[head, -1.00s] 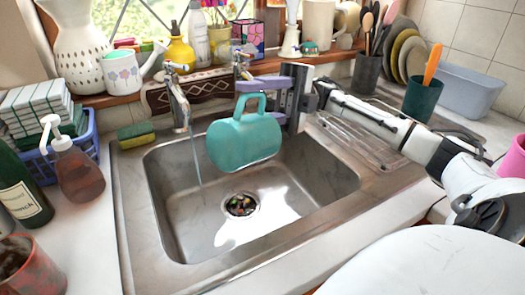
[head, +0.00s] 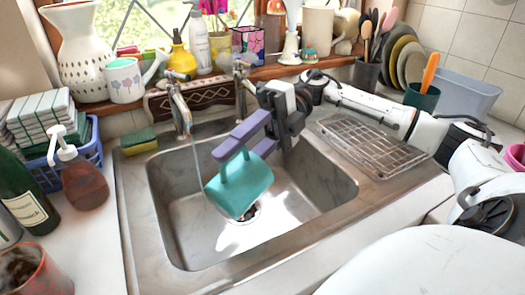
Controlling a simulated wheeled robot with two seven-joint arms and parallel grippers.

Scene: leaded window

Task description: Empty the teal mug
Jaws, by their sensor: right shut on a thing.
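The teal mug (head: 243,190) is over the sink basin, tilted, with its handle on the upper left side. My right gripper (head: 238,148), with purple fingers, is shut on the mug near its handle. The mug's opening does not show clearly, so I cannot see its contents. The mug covers much of the drain (head: 253,213). My left gripper is not in view.
The sink (head: 170,200) has steel walls around the mug. A tap (head: 181,110) runs a thin stream at its left. Bottles and a soap dispenser (head: 78,170) stand left; a wire rack (head: 370,148) lies right.

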